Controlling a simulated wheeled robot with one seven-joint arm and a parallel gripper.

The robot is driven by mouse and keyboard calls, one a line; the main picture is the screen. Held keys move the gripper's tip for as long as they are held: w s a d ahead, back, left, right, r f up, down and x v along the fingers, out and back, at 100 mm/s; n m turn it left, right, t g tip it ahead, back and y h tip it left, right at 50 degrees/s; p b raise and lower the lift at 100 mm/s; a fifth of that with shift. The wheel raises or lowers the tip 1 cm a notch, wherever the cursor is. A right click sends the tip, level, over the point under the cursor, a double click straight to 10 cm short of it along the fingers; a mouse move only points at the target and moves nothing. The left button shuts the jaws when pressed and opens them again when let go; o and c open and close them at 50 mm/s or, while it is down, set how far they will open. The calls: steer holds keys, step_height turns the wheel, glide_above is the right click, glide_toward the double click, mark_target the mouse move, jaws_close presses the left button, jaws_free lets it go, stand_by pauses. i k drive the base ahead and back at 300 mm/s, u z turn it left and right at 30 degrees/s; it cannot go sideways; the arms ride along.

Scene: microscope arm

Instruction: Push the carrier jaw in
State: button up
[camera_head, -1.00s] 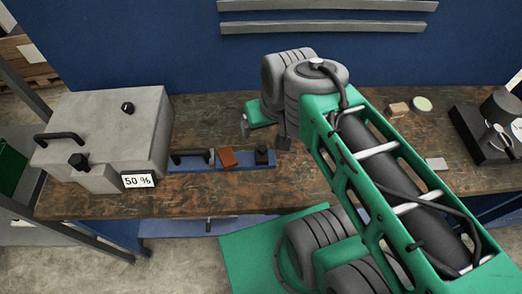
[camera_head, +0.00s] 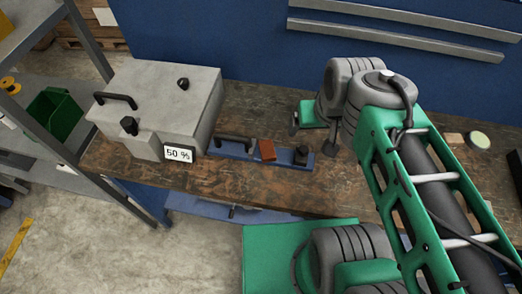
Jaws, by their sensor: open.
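A blue carrier bar (camera_head: 284,163) lies on the worn wooden bench, to the right of a grey box-shaped instrument (camera_head: 165,95). It bears a black handle (camera_head: 233,140), a tilted red-brown block (camera_head: 267,150) and a black block-like piece with a knob (camera_head: 301,155) at its right end. I cannot tell for sure which piece is the carrier jaw. My gripper (camera_head: 311,140) is at the end of my green and grey arm, just above and behind the bar's right end. It is small and partly hidden by my wrist; it is open, with nothing seen in it.
The instrument carries a "50 %" label (camera_head: 179,154), black knobs and a handle. A pale green disc (camera_head: 479,139) and a small wooden block (camera_head: 453,138) lie at the back right. A shelf with a green bin (camera_head: 54,112) stands left. The bench front is clear.

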mark_target(302, 152)
steer(key=k, duration=0.5)
steer(key=u, duration=3.7)
steer(key=k, duration=0.6)
steer(key=z, duration=1.65)
steer(key=i, duration=1)
steer(key=u, duration=0.05)
